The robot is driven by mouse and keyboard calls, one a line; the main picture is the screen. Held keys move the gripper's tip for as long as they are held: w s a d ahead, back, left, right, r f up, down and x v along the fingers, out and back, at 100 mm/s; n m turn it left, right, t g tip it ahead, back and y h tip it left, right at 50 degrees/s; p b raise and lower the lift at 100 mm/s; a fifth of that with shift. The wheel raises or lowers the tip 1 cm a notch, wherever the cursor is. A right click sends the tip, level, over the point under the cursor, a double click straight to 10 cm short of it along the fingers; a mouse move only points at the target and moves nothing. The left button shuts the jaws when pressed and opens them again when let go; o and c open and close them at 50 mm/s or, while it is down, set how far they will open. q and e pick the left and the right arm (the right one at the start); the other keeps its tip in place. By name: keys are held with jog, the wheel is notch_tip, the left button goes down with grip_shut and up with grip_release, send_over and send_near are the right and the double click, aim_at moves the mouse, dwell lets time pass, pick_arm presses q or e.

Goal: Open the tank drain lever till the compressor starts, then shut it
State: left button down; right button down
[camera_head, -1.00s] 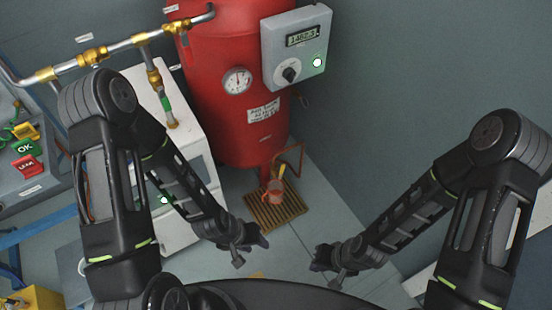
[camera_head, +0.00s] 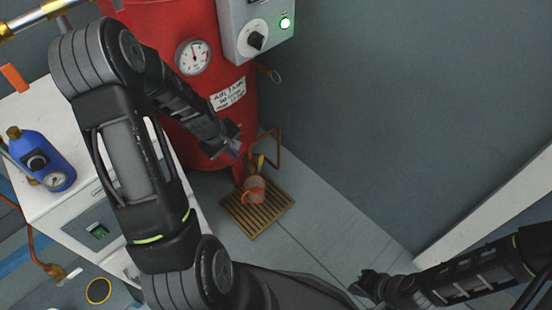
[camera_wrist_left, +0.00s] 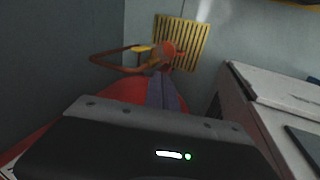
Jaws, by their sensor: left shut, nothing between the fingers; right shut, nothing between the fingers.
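The red air tank (camera_head: 155,45) stands at the back, with a round gauge (camera_head: 193,57) on its front. Below it, a small yellow drain lever (camera_head: 261,162) sits by a bent copper pipe (camera_head: 280,147), above an orange cup (camera_head: 254,189). In the left wrist view the yellow lever (camera_wrist_left: 143,48) shows beside the copper loop and the cup (camera_wrist_left: 167,49). My left gripper (camera_head: 236,148) is shut and empty near the tank's bottom, a little left of the lever; I cannot tell the exact gap. My right gripper (camera_head: 366,284) is shut and empty, low on the right, far from the tank.
A grey control box (camera_head: 236,38) on the tank has a knob (camera_head: 257,36) and a lit green light (camera_head: 285,23). A slatted grate (camera_head: 246,221) lies under the cup. A white cabinet (camera_head: 62,203) with a blue bottle-shaped device (camera_head: 42,160) stands left. Floor right of the grate is clear.

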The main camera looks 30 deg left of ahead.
aim_at(261, 161)
pick_arm(q)
jog(key=shift+s+d+f+n, duration=0.1)
jog(key=shift+s+d+n, duration=0.2)
jog(key=shift+d, duration=0.15)
jog(key=shift+f, duration=0.1)
jog(key=w+d+f+b, duration=0.2)
jog(key=w+f, duration=0.4)
jog(key=f, duration=0.4)
jog(key=shift+w+b, duration=0.3)
jog(key=shift+b, duration=0.5)
jog(key=shift+g, duration=0.3)
